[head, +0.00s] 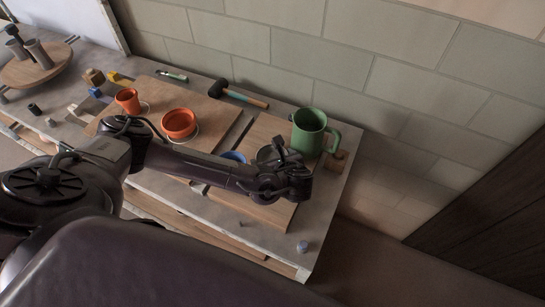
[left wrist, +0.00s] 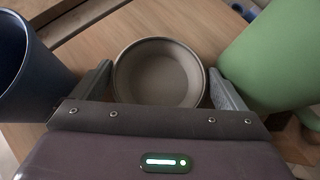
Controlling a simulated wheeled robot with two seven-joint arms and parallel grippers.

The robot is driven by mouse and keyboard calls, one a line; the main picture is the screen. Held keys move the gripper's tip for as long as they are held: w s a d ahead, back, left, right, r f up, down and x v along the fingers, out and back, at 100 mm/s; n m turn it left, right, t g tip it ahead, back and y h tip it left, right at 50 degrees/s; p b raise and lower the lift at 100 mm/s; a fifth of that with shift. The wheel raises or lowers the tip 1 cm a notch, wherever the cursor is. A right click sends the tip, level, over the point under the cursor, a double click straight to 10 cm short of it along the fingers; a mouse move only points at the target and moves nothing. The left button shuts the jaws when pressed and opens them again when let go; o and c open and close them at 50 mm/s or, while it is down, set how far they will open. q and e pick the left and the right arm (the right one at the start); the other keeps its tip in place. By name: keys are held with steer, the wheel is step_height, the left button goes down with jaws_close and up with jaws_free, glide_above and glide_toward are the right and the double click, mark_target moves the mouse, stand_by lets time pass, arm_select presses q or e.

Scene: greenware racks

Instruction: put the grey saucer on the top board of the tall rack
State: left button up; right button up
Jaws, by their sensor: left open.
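The grey saucer (left wrist: 158,72) is a round, shallow dish on a wooden board, seen from above in the left wrist view. In the head view the grey saucer (head: 266,155) is partly hidden behind my left gripper (head: 281,160). My left gripper also shows in the left wrist view (left wrist: 160,70). It is open, with one finger on each side of the saucer; whether the fingers touch it I cannot tell. My right gripper is not in view. I cannot make out a tall rack in either view.
A green mug (head: 308,133) stands close on the right of the saucer, and a blue vessel (head: 234,157) close on its left. Orange pots (head: 179,123) stand on another board further left. A mallet (head: 238,95) lies behind, near the tiled wall.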

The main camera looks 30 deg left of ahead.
arm_select(q)
steer(key=c, duration=0.7)
steer(key=shift+r, duration=0.15)
